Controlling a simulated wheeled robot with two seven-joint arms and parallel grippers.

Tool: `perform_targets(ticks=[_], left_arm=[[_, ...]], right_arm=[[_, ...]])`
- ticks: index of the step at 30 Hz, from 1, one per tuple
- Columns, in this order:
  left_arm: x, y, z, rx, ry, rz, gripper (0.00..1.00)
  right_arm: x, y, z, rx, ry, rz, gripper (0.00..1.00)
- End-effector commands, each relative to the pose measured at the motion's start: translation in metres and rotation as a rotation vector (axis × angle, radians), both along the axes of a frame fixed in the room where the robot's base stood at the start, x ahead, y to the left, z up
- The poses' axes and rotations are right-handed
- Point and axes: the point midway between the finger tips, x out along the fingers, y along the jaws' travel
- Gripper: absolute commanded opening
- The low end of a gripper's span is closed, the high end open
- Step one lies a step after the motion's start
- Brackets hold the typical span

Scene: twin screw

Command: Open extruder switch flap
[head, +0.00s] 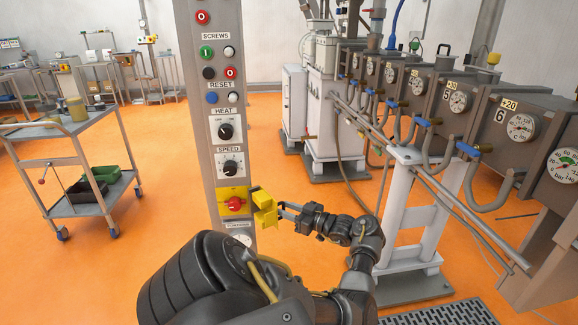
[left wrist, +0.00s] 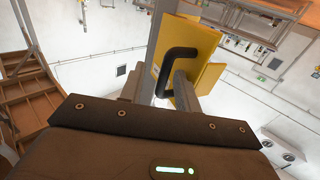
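The extruder switch is a yellow plate with a red knob (head: 234,203) low on the grey control column. Its yellow flap (head: 265,212) stands out to the right of the plate, swung away so the red knob shows. My left gripper (head: 283,209) is at the flap's right side. In the left wrist view the yellow flap (left wrist: 205,50) carries a black C-shaped handle (left wrist: 180,54). One finger of my left gripper (left wrist: 160,92) reaches into the handle; the fingers look apart. I cannot tell whether they touch it. My right gripper is not in view.
The control column (head: 190,130) rises just left of the flap. Machine barrels with gauges (head: 520,125) and pipes stand at right. A grey trolley (head: 75,140) with trays stands at left. Open orange floor lies between the trolley and the column.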

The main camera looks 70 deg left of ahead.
Motion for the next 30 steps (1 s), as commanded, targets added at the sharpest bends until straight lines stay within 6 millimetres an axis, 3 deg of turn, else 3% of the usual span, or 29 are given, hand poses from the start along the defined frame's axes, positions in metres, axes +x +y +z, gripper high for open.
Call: perform_targets(ticks=[8, 10, 21, 30], left_arm=[[0.010, -0.013, -0.001, 0.000, -0.001, -0.002, 0.33], [0.018, -0.023, -0.001, -0.002, -0.001, -0.003, 0.33], [0.059, -0.077, -0.002, -0.002, -0.002, -0.004, 0.33], [0.066, -0.088, 0.000, 0.000, 0.000, -0.003, 0.33]], right_arm=[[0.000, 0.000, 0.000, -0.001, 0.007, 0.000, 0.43], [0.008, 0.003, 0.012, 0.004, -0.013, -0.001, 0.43], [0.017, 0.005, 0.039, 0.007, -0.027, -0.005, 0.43], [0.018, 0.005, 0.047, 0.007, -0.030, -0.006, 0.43]])
